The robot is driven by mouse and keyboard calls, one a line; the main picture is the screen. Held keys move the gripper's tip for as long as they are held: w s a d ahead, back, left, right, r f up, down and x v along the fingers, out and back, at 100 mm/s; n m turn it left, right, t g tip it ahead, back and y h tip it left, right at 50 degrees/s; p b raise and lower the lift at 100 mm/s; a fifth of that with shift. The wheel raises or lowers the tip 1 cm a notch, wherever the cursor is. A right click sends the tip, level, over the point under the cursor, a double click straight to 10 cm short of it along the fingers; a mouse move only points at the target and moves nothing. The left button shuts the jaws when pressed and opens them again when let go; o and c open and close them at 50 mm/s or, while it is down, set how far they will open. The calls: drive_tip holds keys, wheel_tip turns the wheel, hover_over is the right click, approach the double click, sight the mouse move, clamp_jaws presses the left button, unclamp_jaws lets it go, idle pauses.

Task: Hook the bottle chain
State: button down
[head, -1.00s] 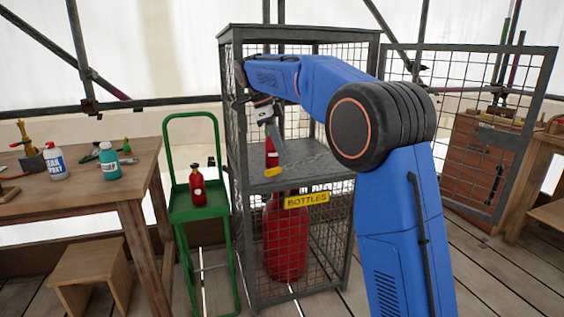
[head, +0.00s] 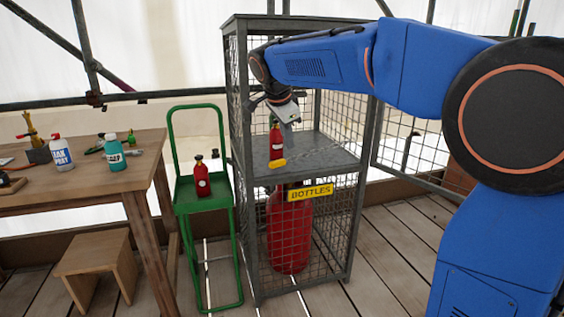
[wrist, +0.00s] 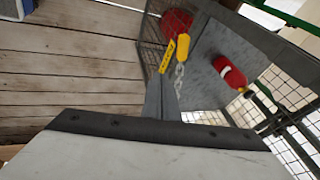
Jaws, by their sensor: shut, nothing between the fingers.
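A steel mesh cage (head: 232,130) with a yellow BOTTLES sign (head: 311,192) stands open at the front. A small red bottle (head: 277,145) stands on its shelf (head: 320,160); it also shows in the wrist view (wrist: 230,72). A yellow tag or handle (head: 277,163) is at the shelf's front edge. In the wrist view the yellow piece (wrist: 194,43) has pale chain links (wrist: 179,76) beside it; where the chain ends is unclear. My gripper (head: 287,113) is shut and empty, just above the small bottle, apart from the chain.
A large red cylinder (head: 289,230) stands in the lower cage. A green trolley (head: 205,205) with a small red bottle (head: 202,178) is left of it. A wooden table (head: 110,185) and stool (head: 97,264) are further left. My arm hides most of the right side.

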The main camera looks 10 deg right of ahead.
sight(282, 161)
drive_tip(key=s+f+n+t+y, duration=0.1)
drive_tip(key=s+n+t, duration=0.1)
drive_tip(key=s+n, duration=0.15)
drive_tip(key=shift+t, duration=0.3)
drive_tip(key=x, duration=0.3)
drive_tip(key=a+x, duration=0.1)
drive_tip(key=x, duration=0.3)
drive_tip(key=a+x, duration=0.1)
drive_tip(key=x, duration=0.2)
drive_tip(key=shift+w+f, duration=0.3)
drive_tip(key=shift+w, duration=0.3)
drive_tip(key=shift+w+a, duration=0.25)
drive_tip(key=shift+w, duration=0.4)
drive_tip(key=shift+w+a, duration=0.4)
drive_tip(key=shift+w, duration=0.4)
drive_tip(key=shift+w+a, duration=0.4)
drive_tip(key=shift+w, duration=0.4)
drive_tip(key=shift+w+a, duration=0.4)
drive_tip(key=shift+w, duration=0.4)
